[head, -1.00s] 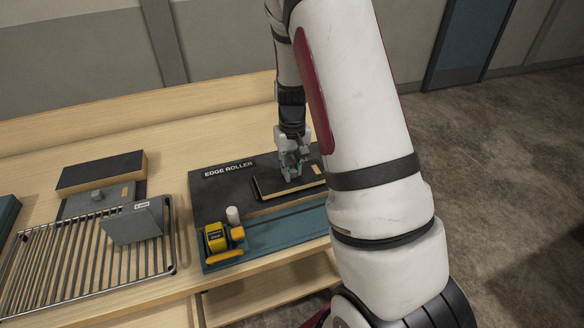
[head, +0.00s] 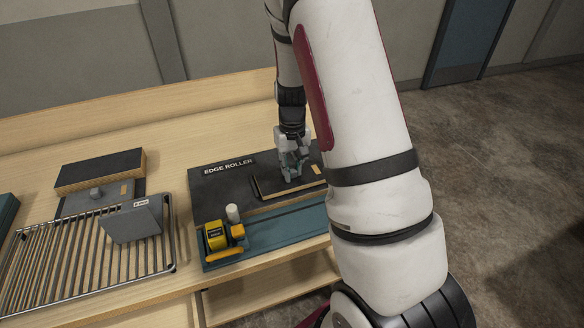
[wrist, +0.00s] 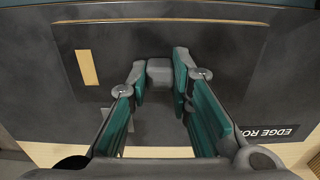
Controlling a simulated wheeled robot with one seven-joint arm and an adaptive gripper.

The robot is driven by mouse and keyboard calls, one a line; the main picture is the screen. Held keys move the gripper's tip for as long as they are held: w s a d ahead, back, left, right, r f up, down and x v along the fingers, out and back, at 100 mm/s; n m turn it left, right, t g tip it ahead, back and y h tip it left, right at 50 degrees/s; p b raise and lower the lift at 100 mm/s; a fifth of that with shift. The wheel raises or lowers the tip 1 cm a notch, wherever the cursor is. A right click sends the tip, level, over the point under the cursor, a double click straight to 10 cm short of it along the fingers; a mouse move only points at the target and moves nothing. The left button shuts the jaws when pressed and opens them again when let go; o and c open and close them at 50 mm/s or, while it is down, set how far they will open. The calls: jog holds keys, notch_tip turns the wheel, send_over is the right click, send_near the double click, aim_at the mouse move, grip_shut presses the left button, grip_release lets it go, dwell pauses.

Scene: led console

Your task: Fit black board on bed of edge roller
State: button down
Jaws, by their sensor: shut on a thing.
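The black board (head: 266,187) has pale wooden edges and a tan patch. In the head view it lies flat at the dark bed of the edge roller (head: 213,195), inside a dark corner guide; I cannot tell whether it is fully seated. My gripper (head: 291,172) is above the board, pointing down. In the wrist view the board (wrist: 225,50) fills the upper middle. There my gripper (wrist: 160,83) has its two fingers shut on the small grey knob (wrist: 159,70) on top of the board. My arm hides the right end of the roller station.
A yellow roller unit (head: 217,237) and a white cylinder (head: 233,214) stand at the front left of the bed, by a teal rail (head: 275,236). A wire rack (head: 75,258) with a grey labelled block (head: 133,220) and another dark board (head: 100,170) are further left.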

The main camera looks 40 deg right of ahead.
jog(key=shift+f, duration=0.35)
dwell(0.4)
jog(key=c, duration=1.4)
grip_release()
jog(key=shift+o, duration=0.2)
jog(key=shift+r, duration=0.15)
notch_tip(320, 180, up, 12)
